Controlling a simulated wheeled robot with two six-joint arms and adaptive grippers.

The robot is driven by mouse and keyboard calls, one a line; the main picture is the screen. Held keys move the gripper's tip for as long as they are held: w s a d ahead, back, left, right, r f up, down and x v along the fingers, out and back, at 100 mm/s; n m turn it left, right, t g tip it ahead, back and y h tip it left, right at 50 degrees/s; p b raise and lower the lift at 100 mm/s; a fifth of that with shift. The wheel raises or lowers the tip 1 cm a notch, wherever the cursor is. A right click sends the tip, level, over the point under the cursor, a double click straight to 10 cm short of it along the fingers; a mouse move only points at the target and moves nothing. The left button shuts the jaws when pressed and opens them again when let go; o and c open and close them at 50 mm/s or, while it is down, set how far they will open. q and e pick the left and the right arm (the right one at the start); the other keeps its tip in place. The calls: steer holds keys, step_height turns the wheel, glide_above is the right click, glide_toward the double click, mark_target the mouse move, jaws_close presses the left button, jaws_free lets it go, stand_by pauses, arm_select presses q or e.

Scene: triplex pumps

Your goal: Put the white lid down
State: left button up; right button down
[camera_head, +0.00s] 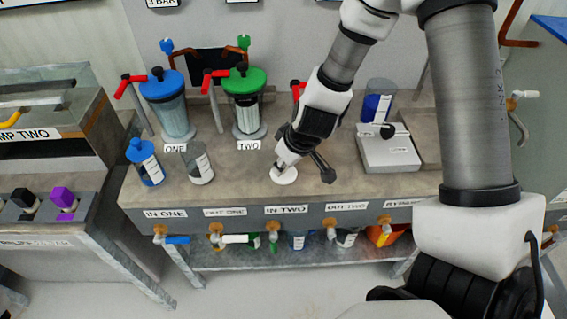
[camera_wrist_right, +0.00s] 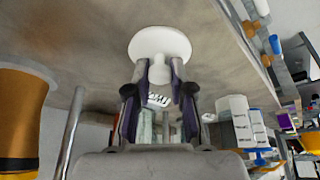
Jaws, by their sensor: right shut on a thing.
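The white lid (camera_head: 285,177) is a round disc at the bench's front edge, above the IN TWO label. My right gripper (camera_head: 281,165) comes down over it. In the right wrist view, the lid (camera_wrist_right: 158,42) has a knob, and the right gripper's two fingers (camera_wrist_right: 160,85) are shut on that knob. The disc lies close against the bench top; I cannot tell whether it touches. My left gripper is not in view.
A blue-lidded filter (camera_head: 173,110) and a green-lidded one (camera_head: 246,108) stand at the back. A blue-lidded jar (camera_head: 146,164) and an open clear container (camera_head: 198,166) stand left of the lid. A scale (camera_head: 388,152) is to the right. The bench (camera_head: 240,182) is clear between them.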

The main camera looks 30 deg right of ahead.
steer(key=c, duration=1)
jaws_free()
steer(key=shift+w+a+f, duration=0.1)
steer(key=shift+w, duration=0.05)
steer(key=p+v, duration=0.9)
steer(key=v, duration=0.3)
steer(key=shift+r+p, duration=0.25)
steer(key=shift+p, duration=0.15)
